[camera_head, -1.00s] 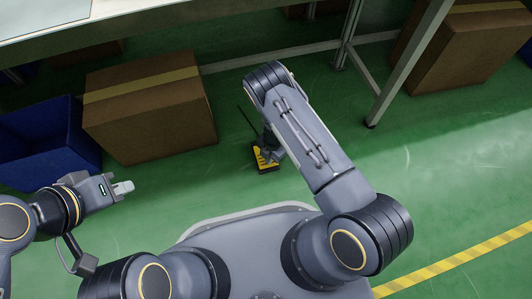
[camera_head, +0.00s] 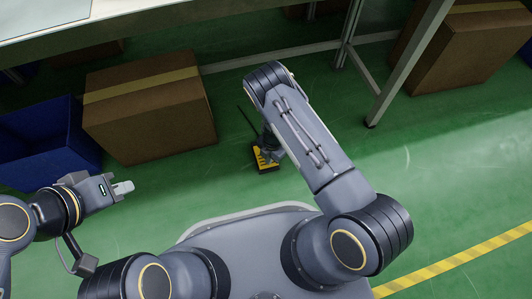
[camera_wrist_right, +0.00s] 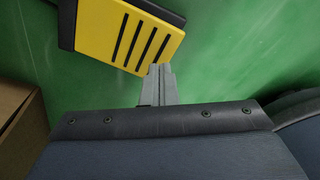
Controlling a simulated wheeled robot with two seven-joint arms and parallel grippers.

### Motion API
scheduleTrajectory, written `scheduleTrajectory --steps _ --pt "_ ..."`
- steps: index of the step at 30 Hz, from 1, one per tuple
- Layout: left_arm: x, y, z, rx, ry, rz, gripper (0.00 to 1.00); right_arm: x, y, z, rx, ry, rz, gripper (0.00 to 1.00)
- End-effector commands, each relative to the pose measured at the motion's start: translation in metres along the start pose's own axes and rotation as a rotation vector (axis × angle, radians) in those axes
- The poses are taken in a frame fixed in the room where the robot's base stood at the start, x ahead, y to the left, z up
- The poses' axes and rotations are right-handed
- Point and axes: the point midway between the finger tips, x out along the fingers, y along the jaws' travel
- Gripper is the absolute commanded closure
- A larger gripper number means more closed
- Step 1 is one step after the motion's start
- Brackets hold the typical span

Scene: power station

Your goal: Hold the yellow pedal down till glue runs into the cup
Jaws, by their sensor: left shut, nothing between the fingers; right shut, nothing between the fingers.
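The yellow pedal (camera_head: 262,160) with black stripes lies on the green floor in the head view, partly hidden by my right arm. In the right wrist view the pedal (camera_wrist_right: 130,32) shows large at the top, on a dark base. My right gripper (camera_wrist_right: 160,72) is shut and empty, its fingertips at the pedal's near edge; I cannot tell whether they touch it. My left gripper (camera_head: 124,187) is shut and empty, above the floor at the left. No cup or glue is in view.
A brown carton (camera_head: 150,110) with yellow tape stands left of the pedal, beside a blue bin (camera_head: 45,150). A table leg (camera_head: 400,75) and another carton (camera_head: 470,50) are at the upper right.

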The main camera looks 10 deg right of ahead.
Motion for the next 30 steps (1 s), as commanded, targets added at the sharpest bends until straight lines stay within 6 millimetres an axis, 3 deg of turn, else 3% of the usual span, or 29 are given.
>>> scheduleTrajectory --steps 14,30 --pt "0.001 0.000 0.000 0.000 0.000 0.000 1.00 0.001 0.000 0.000 0.000 0.000 0.000 1.00" --pt "0.009 -0.004 0.004 0.000 0.000 0.000 1.00 0.018 0.000 0.003 0.000 0.000 -0.001 1.00"
